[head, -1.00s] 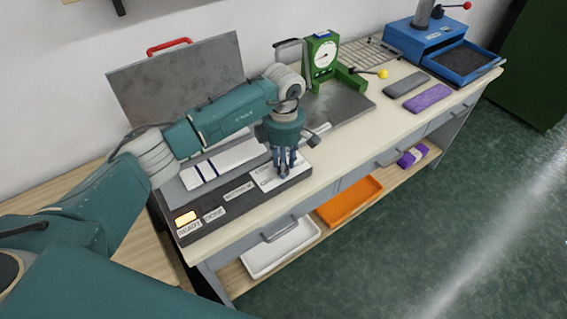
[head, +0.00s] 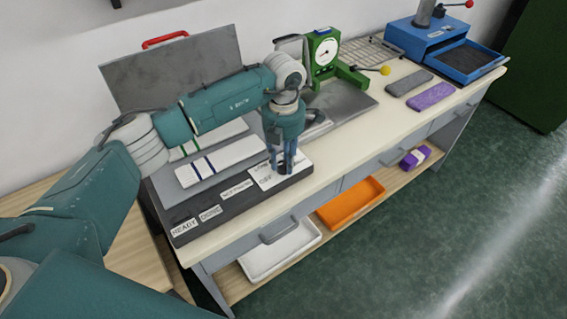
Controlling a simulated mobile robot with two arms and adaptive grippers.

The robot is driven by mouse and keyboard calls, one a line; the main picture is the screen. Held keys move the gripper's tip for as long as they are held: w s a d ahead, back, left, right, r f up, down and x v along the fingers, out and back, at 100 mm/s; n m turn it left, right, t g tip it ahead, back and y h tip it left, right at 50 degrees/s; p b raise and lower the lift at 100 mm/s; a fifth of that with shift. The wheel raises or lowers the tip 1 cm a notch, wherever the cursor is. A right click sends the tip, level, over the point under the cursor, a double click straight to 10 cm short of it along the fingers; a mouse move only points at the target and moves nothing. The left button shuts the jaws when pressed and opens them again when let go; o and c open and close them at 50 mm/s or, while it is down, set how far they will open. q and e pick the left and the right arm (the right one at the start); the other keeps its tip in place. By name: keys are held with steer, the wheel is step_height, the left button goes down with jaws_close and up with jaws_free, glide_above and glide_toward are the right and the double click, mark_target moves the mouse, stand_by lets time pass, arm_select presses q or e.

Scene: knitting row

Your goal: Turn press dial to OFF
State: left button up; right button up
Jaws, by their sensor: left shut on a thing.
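The press has a raised grey lid (head: 175,75) with a red handle, and a dark front panel (head: 225,213) with READY, DONE and PRESSING labels. The press dial (head: 282,170) sits on a white label plate (head: 262,182) at the panel's right end; OFF is partly readable there. My left gripper (head: 282,166) points down over the dial and is shut on it. The fingers hide most of the dial, so I cannot read its pointer. The lamp area by READY is unlit. My right gripper is out of view.
White striped cloths (head: 215,163) lie on the press bed under my arm. A green dial gauge (head: 323,52) with a yellow-knobbed lever stands behind right. Grey and purple blocks (head: 430,96) and a blue machine (head: 440,45) are farther right. Trays sit on the lower shelf.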

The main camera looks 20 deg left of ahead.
mark_target(283, 164)
arm_select(q)
steer(key=shift+n+b, duration=0.45)
steer(key=shift+n, duration=1.05)
steer(key=shift+r, duration=0.1)
steer(key=o, duration=1.2)
steer(key=shift+c, duration=0.2)
step_height(283, 164, up, 12)
